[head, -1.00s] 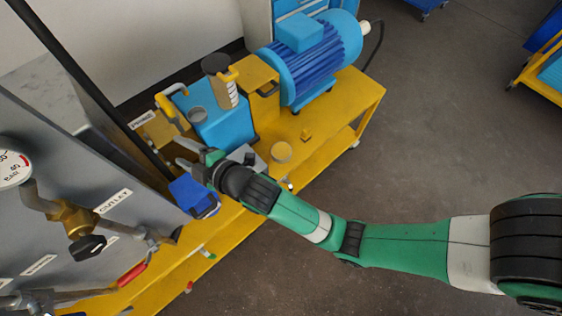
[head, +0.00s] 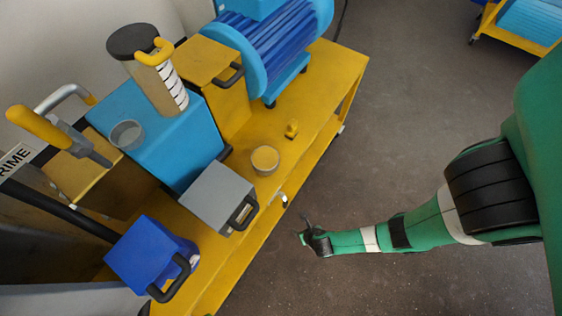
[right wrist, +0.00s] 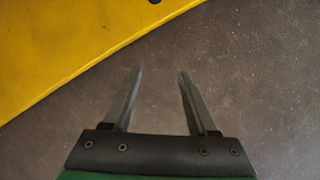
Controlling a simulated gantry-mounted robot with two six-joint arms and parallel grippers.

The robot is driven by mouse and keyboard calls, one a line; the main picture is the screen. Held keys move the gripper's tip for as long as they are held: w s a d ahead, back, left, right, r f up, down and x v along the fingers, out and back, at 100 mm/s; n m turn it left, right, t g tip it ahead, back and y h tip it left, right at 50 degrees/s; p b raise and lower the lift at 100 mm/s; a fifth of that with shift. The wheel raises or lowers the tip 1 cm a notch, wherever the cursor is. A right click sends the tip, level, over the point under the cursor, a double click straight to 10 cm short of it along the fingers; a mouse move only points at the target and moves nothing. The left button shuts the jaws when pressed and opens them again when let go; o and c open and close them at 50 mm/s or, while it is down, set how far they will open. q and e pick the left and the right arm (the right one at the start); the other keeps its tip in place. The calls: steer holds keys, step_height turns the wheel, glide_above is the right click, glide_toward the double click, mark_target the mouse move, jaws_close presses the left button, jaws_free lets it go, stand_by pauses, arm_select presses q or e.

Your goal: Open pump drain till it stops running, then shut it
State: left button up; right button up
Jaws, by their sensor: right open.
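The light-blue pump body (head: 165,135) stands on the yellow cart, with a clear striped cylinder (head: 160,85) under a dark lid on top. A small pale tap-like fitting (head: 282,198) sits at the cart's front edge; I cannot tell whether it is the drain, or whether anything runs from it. A small yellow fitting (head: 291,129) stands on the cart top. My right gripper (head: 304,230) is off the cart's front edge, over the floor, apart from everything. In the right wrist view it is open and empty (right wrist: 156,73). My left gripper is out of view.
A round tub with yellowish content (head: 265,160), a grey box with a black handle (head: 218,195) and a dark-blue box (head: 150,255) stand on the yellow cart (head: 325,85). A blue motor (head: 275,45) is behind.

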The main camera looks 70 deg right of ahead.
mark_target(287, 203)
steer(key=w+d+b, duration=0.2)
steer(key=w+d, duration=0.2)
steer(key=w+d+b, duration=0.2)
steer(key=w+d, duration=0.2)
steer(key=w, duration=0.1)
steer(key=shift+d+f, duration=0.15)
steer(key=shift+d, duration=0.1)
steer(key=b+x, duration=0.3)
steer(key=shift+w+f, duration=0.1)
steer(key=shift+f, duration=0.1)
steer(key=shift+w+d+f+b, duration=0.2)
steer(key=shift+d+f+b, duration=0.05)
steer(key=shift+f+b, duration=0.25)
jaws_close()
stand_by(0.4)
